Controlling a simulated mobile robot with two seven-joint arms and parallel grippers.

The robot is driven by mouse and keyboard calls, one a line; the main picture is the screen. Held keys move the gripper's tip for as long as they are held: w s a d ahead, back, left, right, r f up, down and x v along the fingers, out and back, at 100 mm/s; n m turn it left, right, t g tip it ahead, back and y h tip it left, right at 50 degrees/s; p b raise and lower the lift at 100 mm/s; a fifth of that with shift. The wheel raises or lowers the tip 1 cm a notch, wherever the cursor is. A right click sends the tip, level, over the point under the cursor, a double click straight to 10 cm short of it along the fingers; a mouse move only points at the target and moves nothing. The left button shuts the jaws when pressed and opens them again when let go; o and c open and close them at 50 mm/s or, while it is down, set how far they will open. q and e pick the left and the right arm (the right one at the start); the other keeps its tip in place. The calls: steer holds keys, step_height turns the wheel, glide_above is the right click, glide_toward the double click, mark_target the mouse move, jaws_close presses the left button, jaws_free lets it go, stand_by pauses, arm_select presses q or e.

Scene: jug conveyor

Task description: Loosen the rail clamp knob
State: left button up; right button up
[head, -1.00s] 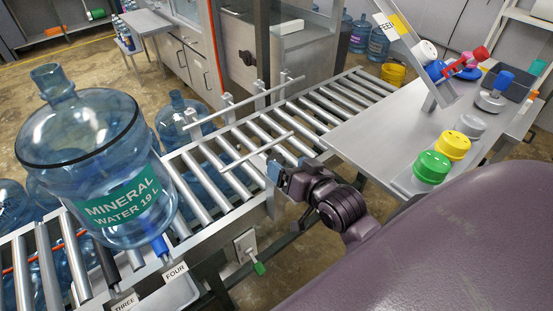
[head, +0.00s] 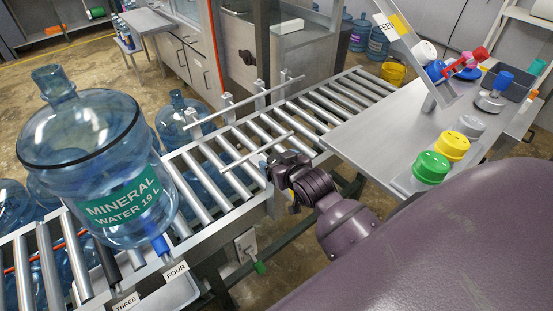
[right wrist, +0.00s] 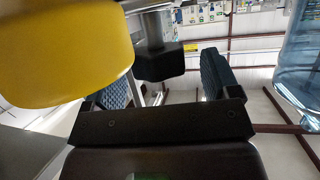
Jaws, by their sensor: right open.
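My right gripper (head: 274,170) is at the near side rail of the roller conveyor, by the rail's bracket. In the right wrist view its two blue-grey finger pads (right wrist: 163,82) stand apart. A dark knob (right wrist: 160,63), which looks like the rail clamp knob, shows between them on a metal fitting. I cannot tell how deep it sits between the fingers; neither pad visibly touches it. In the head view the gripper hides the knob. The near guide rail (head: 240,158) runs above the rollers. My left gripper is not in view.
A large blue water jug (head: 85,165) stands on the rollers at left. A grey table (head: 375,120) with yellow (head: 452,146) and green (head: 431,167) caps is at right. A large yellow object (right wrist: 60,50) fills the wrist view's upper left, close to the camera.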

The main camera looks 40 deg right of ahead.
steer(key=shift+x, duration=0.75)
steer(key=shift+c, duration=0.2)
steer(key=c, duration=0.9)
steer(key=shift+n+y, duration=0.8)
steer(key=shift+y, duration=0.1)
steer(key=o, duration=0.9)
steer(key=shift+o, duration=0.2)
steer(key=v, duration=1.1)
steer(key=shift+b, duration=0.35)
